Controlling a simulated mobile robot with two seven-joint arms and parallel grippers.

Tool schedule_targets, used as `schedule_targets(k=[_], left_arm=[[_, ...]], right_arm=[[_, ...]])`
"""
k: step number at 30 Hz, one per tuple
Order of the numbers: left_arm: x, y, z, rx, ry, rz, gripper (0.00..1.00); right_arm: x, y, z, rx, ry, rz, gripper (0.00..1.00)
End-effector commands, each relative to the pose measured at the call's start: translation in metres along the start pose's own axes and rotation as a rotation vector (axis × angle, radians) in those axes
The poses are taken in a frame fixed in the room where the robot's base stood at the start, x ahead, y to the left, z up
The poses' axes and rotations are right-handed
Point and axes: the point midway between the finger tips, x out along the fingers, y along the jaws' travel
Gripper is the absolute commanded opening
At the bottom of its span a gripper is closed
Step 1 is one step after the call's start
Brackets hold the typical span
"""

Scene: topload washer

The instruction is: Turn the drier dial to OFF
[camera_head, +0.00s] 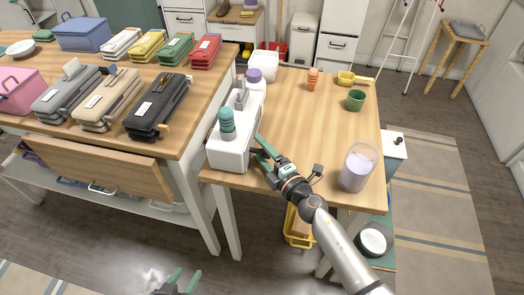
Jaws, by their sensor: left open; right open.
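No drier or drier dial can be made out in the head view. My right gripper (258,148) is open and empty, at the right side of a white bin (229,155) on the wooden table (305,140). I cannot tell whether its fingers touch the bin. My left gripper (182,282) is at the bottom edge of the view, low over the floor. Its two teal fingers are apart and empty; most of its arm is out of view.
The white bin holds a teal ribbed object (227,122). A clear jar (358,168) stands near the table's front right, with a green cup (355,100) behind.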

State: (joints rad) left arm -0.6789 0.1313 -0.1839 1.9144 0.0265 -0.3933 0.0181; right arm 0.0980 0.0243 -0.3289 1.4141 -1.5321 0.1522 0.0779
Motion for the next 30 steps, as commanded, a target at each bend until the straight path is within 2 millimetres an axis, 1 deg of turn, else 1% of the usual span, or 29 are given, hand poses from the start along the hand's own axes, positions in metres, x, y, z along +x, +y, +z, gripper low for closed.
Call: schedule_targets(k=[2, 18, 21, 26, 30], left_arm=[[0.0000, -0.0001, -0.0002, 0.000, 0.000, 0.000, 0.50], [0.0000, 0.0000, -0.0002, 0.000, 0.000, 0.000, 0.50], [0.0000, 0.0000, -0.0001, 0.001, 0.000, 0.000, 0.50], [0.0003, -0.0001, 0.0003, 0.001, 0.000, 0.000, 0.50], [0.0088, -0.0007, 0.0093, 0.000, 0.000, 0.000, 0.50]], right_arm=[[-0.0002, 0.0000, 0.0000, 0.000, 0.000, 0.000, 0.70], [-0.0005, 0.0001, 0.0001, 0.000, 0.000, 0.000, 0.10], [-0.0005, 0.0001, 0.0001, 0.000, 0.000, 0.000, 0.00], [-0.0005, -0.0001, 0.0002, -0.001, 0.000, 0.001, 0.00], [0.0001, -0.0041, 0.0007, -0.017, 0.000, 0.019, 0.00]])
